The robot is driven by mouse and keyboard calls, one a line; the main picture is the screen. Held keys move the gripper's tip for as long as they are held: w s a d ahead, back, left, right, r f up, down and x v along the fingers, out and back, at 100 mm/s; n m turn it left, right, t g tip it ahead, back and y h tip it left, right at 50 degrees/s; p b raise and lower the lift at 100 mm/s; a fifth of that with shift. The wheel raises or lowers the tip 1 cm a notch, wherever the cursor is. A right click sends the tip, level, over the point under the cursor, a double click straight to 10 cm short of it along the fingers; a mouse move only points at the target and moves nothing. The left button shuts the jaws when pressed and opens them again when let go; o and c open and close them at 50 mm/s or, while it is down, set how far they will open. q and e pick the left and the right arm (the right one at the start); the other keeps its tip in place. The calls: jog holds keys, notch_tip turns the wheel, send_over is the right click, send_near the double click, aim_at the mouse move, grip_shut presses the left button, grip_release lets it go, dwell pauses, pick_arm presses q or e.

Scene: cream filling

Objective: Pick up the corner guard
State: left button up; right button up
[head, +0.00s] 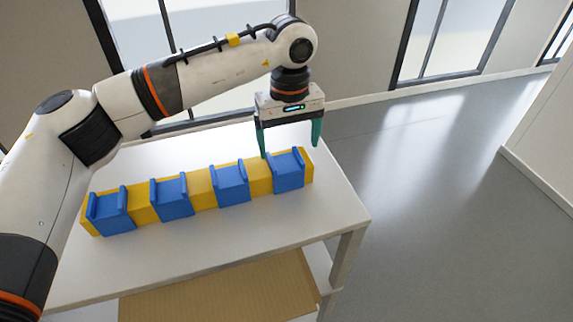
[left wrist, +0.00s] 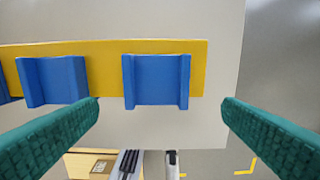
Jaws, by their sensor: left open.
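Several blue channel-shaped pieces, which I take to be the corner guards, sit in a row on a long yellow block (head: 201,188) on the white table. Each has two raised side edges. The rightmost blue guard (head: 287,173) is nearest my left gripper (head: 290,149), which is open and empty, pointing down with its teal fingers at the guard's far side. In the left wrist view this guard (left wrist: 157,80) shows between the two widely spread fingers, apart from both. Another blue guard (left wrist: 52,80) lies left of it. My right gripper is not in view.
The white table (head: 225,240) has free surface in front of the block and at its right end. A lower shelf holds a brown cardboard-like sheet (head: 220,290). Windows and a wall stand behind; open grey floor (head: 430,190) lies right.

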aim_at(287, 166)
pick_arm(q)
jog(key=f, duration=0.1)
jog(key=f+p, duration=0.1)
jog(key=f, duration=0.1)
jog(key=f+p, duration=0.1)
jog(key=shift+w+a+f, duration=0.15)
jog(key=shift+a+f, duration=0.1)
jog(key=shift+a, duration=0.05)
jog(key=shift+f, duration=0.25)
jog(key=c, duration=1.1)
